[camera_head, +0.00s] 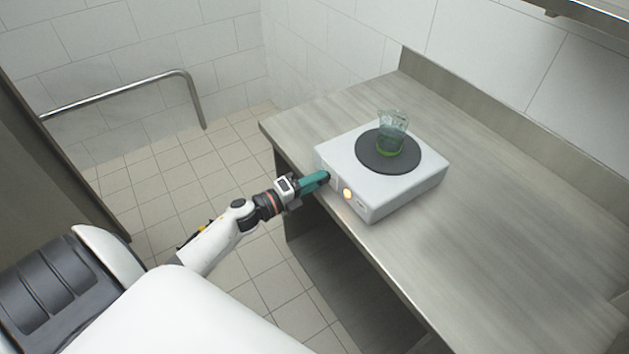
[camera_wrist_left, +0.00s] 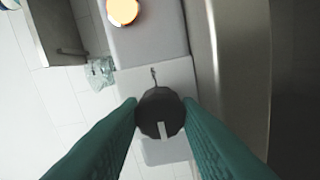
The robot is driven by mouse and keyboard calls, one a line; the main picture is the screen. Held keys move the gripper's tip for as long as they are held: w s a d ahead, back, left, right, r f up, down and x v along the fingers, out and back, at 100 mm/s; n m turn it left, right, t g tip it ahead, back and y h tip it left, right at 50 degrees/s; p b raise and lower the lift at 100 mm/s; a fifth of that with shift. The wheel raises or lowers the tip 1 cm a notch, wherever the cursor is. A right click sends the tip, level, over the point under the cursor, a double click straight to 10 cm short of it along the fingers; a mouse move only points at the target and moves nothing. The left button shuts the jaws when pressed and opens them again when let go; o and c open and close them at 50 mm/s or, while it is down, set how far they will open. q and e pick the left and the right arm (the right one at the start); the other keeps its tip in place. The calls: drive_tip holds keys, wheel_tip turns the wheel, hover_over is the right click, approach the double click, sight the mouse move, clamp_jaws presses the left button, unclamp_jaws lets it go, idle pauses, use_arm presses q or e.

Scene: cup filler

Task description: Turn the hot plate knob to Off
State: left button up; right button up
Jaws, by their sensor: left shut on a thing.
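The white hot plate (camera_head: 407,191) sits on the steel counter near its left end, with a dark round heating disc (camera_head: 404,165) on top. Its dark knob (camera_wrist_left: 160,114) shows in the left wrist view, with a pale pointer bar and a small mark beyond it on the panel. My left gripper (camera_head: 325,177) is at the hot plate's front face; its green fingers lie on either side of the knob and are shut on it. A lit orange lamp (camera_head: 347,194) is right of the knob; it glows in the left wrist view (camera_wrist_left: 123,11). My right gripper is not in view.
A glass cup (camera_head: 393,127) with a green base stands on the disc. The steel counter (camera_head: 500,240) is clear to the right. A backsplash (camera_head: 480,108) runs along the wall. A metal rail (camera_head: 120,92) is on the left wall.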

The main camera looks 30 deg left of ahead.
use_arm(q)
drive_tip(key=o, duration=1)
